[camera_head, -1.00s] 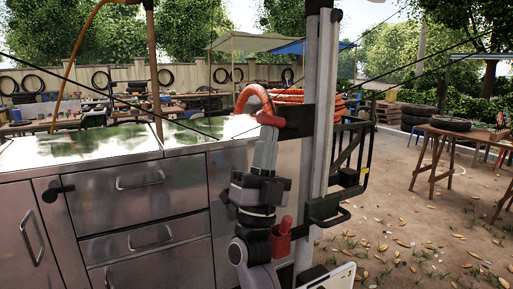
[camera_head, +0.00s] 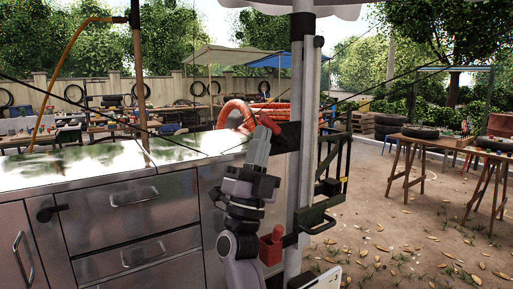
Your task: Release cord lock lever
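A red lever-like part (camera_head: 268,123) sits at the black bracket (camera_head: 287,135) on the grey upright post (camera_head: 304,100). An orange coiled cord or hose (camera_head: 235,108) loops just left of it and runs on behind the post. My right gripper (camera_head: 262,133) points up with its grey fingertips at the red part. The fingers look close together, and whether they grip, touch or only overlap the red part cannot be told. My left gripper is out of view.
A steel cabinet (camera_head: 130,203) with drawers stands at the left. A second red part (camera_head: 271,246) is low beside the post. A black frame (camera_head: 335,170) stands behind the post. Trestle tables (camera_head: 425,140) are at the right, with open ground before them.

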